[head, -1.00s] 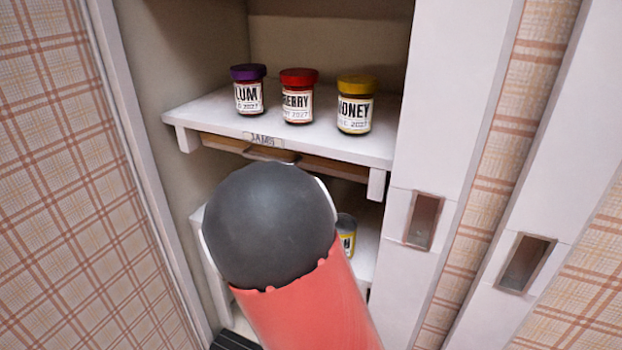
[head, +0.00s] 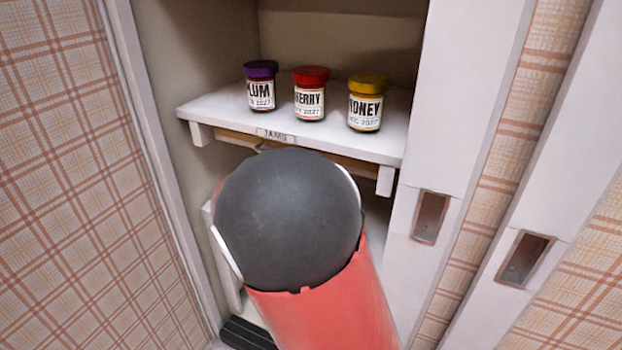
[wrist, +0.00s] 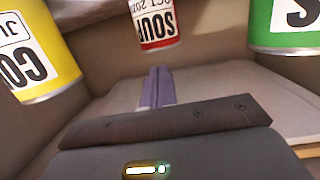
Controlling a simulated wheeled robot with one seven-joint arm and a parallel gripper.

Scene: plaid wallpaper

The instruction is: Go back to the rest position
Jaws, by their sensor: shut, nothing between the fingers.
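My gripper (wrist: 157,88) shows in the wrist view with its two fingers together and nothing between them. It is hidden behind my arm in the head view. In the wrist view a yellow can (wrist: 38,58), a red-and-white soup can (wrist: 156,25) and a green can (wrist: 285,28) lie beyond the fingertips, cut off by the frame edges. The fingers appear clear of them.
A white shelf (head: 200,108) labelled JAMS holds plum (head: 261,88), cherry (head: 309,98) and honey (head: 366,105) jars. A lower shelf is mostly hidden by my arm. White door panels (head: 455,110) stand right; a plaid wall (head: 70,170) stands left.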

